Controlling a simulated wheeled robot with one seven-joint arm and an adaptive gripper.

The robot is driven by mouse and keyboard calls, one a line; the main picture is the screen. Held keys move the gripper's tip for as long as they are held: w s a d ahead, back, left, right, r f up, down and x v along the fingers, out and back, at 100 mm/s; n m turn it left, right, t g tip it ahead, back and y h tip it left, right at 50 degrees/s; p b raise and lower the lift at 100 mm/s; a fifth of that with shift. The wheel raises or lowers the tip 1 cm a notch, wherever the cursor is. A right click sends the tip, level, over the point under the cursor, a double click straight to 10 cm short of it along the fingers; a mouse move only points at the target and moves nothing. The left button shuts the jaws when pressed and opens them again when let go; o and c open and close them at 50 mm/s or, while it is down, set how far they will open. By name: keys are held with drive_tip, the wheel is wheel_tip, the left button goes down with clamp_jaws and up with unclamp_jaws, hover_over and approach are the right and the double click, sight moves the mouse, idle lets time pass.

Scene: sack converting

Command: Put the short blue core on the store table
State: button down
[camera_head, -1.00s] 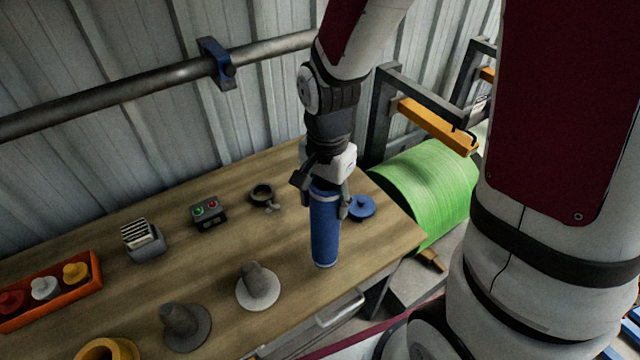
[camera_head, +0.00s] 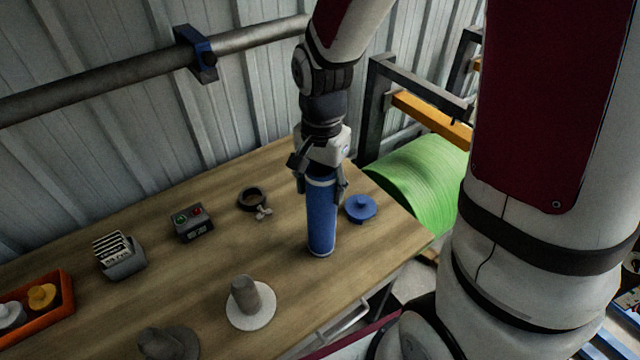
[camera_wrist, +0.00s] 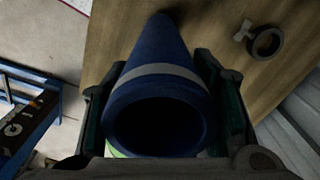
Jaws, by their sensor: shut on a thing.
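The blue core (camera_head: 322,222) is an upright blue tube with a pale band near its top and a pale edge at its bottom. My gripper (camera_head: 321,178) is shut on its upper end from above. In the wrist view the core (camera_wrist: 160,92) sits between both fingers, its dark open end towards the camera. Its lower end appears at or just above the wooden table (camera_head: 375,262); I cannot tell whether it touches. No label shows whether this is the store table.
A blue flanged piece (camera_head: 360,208) stands just right of the core. A dark ring with a clamp (camera_head: 252,198), a button box (camera_head: 191,222), a card holder (camera_head: 120,255), an orange tray (camera_head: 62,312) and a white-based peg (camera_head: 248,302) are to the left. A green roll (camera_head: 425,180) lies beyond the table.

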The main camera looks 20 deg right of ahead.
drive_tip(key=c, duration=0.7)
unclamp_jaws()
drive_tip(key=shift+f, duration=0.1)
wheel_tip(320, 180, up, 11)
drive_tip(key=shift+s+r+n+t, duration=0.85)
drive_tip(key=shift+s+r+n, duration=0.65)
drive_tip(key=shift+s+n, duration=0.55)
drive_tip(key=shift+s+r+n+t, duration=0.9)
drive_tip(key=shift+s+r+n, duration=0.7)
drive_tip(key=shift+s, duration=0.7)
drive_tip(key=shift+s+r+n+t, duration=0.85)
drive_tip(key=shift+s+r+n, duration=0.55)
drive_tip(key=shift+s+n, duration=0.7)
